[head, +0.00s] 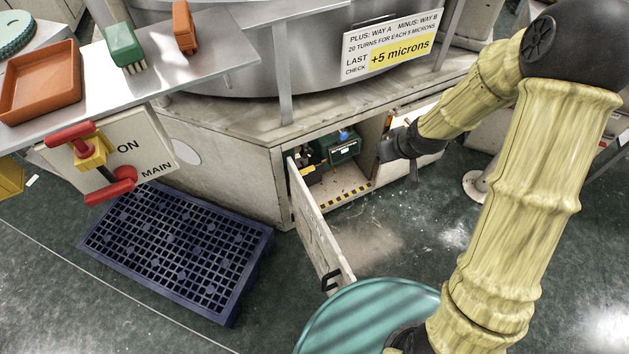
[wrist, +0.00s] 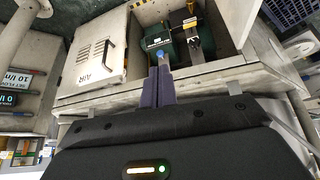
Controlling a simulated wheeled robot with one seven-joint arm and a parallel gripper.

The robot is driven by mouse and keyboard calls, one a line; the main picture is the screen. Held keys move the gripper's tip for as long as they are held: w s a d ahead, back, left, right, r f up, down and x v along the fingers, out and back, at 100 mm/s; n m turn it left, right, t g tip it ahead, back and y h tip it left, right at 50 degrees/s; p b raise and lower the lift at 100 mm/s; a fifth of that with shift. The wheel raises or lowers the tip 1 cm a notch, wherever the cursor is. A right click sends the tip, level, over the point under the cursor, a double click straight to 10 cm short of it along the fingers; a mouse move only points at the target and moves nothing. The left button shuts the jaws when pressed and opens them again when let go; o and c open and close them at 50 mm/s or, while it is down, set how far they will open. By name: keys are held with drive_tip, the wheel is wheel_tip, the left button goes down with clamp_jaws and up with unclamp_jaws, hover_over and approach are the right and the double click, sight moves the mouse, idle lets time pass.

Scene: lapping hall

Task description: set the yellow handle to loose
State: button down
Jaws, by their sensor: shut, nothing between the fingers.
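A small yellow handle (head: 312,172) shows in the open cabinet under the machine, on a dark device left of a green box (head: 344,150) with a blue knob. In the wrist view the yellow handle (wrist: 193,22) is at the top, beside the green box (wrist: 158,40); its exact setting is too small to read. My gripper (head: 384,152) is at the right side of the cabinet opening. In the wrist view my gripper (wrist: 164,70) is shut and empty, its fingertips overlapping the green box's lower edge near the blue knob (wrist: 160,54). Contact cannot be told.
The cabinet door (head: 317,230) stands open at the front left. A second door (wrist: 97,55), marked AIR, is in the wrist view. A blue grid platform (head: 180,250) lies left, below a red-handled MAIN switch (head: 95,160). A sign (head: 393,45) reads "+5 microns".

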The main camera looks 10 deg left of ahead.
drive_tip(key=w+a+f+t+y+b, duration=0.2)
drive_tip(key=w+a+f+b, duration=0.2)
drive_tip(key=f, duration=0.8)
drive_tip(key=w+a+f+n+t+y+b, duration=0.1)
drive_tip(key=w+a+f+t+y+b, duration=0.1)
drive_tip(key=w+a+f+b, duration=0.2)
drive_tip(key=w+a+f+t+y+b, duration=0.2)
drive_tip(key=a+f+b, duration=0.7)
drive_tip(key=f+b, duration=0.6)
wheel_tip(320, 180, down, 6)
drive_tip(key=shift+w+a+r+n+y+b, duration=0.1)
drive_tip(key=shift+w+a+n+y+b, duration=0.4)
drive_tip(key=shift+w, duration=0.75)
drive_tip(key=shift+d, duration=0.15)
drive_tip(key=b, duration=0.5)
hover_over(306, 170)
drive_tip(key=d, duration=0.4)
wheel_tip(306, 170, down, 3)
drive_tip(key=f, duration=0.1)
drive_tip(key=f+b, duration=0.1)
drive_tip(key=f, duration=0.1)
drive_tip(key=shift+s+f+b, duration=0.25)
drive_tip(key=shift+s+b, duration=0.05)
drive_tip(key=shift+s, duration=0.05)
